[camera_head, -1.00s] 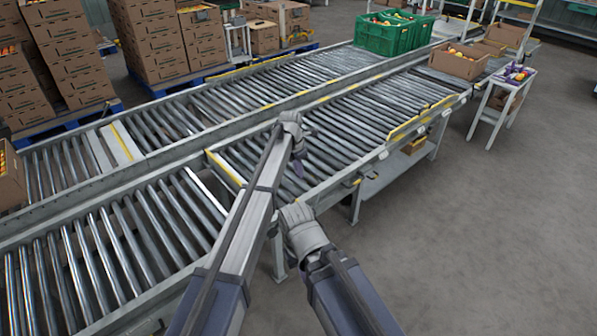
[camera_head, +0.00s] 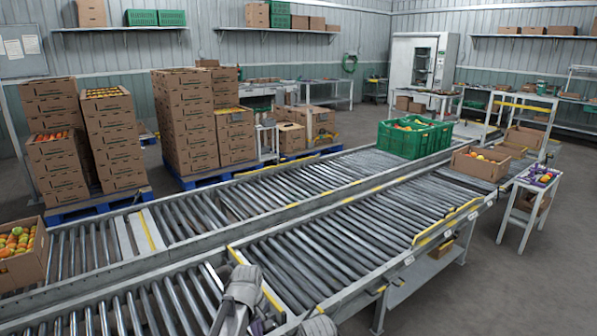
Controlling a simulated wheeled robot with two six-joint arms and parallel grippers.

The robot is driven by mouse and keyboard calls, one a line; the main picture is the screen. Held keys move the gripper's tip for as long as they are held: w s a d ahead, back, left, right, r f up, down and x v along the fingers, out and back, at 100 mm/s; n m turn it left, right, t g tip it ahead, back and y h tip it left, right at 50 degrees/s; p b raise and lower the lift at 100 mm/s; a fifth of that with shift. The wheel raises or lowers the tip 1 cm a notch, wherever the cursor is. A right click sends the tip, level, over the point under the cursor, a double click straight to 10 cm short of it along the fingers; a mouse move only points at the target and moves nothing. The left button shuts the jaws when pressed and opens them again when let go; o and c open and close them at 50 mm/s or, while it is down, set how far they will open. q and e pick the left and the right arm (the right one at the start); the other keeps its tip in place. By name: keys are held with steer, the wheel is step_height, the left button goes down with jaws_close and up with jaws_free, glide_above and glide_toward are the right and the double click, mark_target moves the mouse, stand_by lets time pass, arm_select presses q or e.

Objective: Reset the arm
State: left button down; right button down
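Part of one of my arms (camera_head: 240,288) shows at the bottom of the head view, in front of the near roller conveyor. A small grey part of my other arm (camera_head: 318,326) shows at the bottom edge, to its right. The fingers of both grippers are out of the picture. I cannot tell what either gripper holds.
Two roller conveyors (camera_head: 330,235) run side by side. A green crate (camera_head: 408,140) and a cardboard box (camera_head: 474,166) with produce stand at their far end. A produce box (camera_head: 22,262) is at the left. Stacked cartons (camera_head: 185,120) stand behind.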

arm_select(q)
steer(key=s+a+m, duration=0.6)
steer(key=s+m, duration=0.2)
steer(key=s, duration=0.4)
steer(key=s+d+r+m+p, duration=0.2)
steer(key=s+d+r+p, duration=0.1)
steer(key=d+r+p, duration=0.1)
steer(key=s+d+r+m+g+y+p, duration=0.1)
steer(key=s+d+r+m+p, duration=0.1)
steer(key=d+r+p, duration=0.2)
steer(key=d, duration=0.3)
steer(key=shift+s+d+r+y, duration=0.15)
steer(key=shift+s+y, duration=0.15)
steer(key=shift+s, duration=0.1)
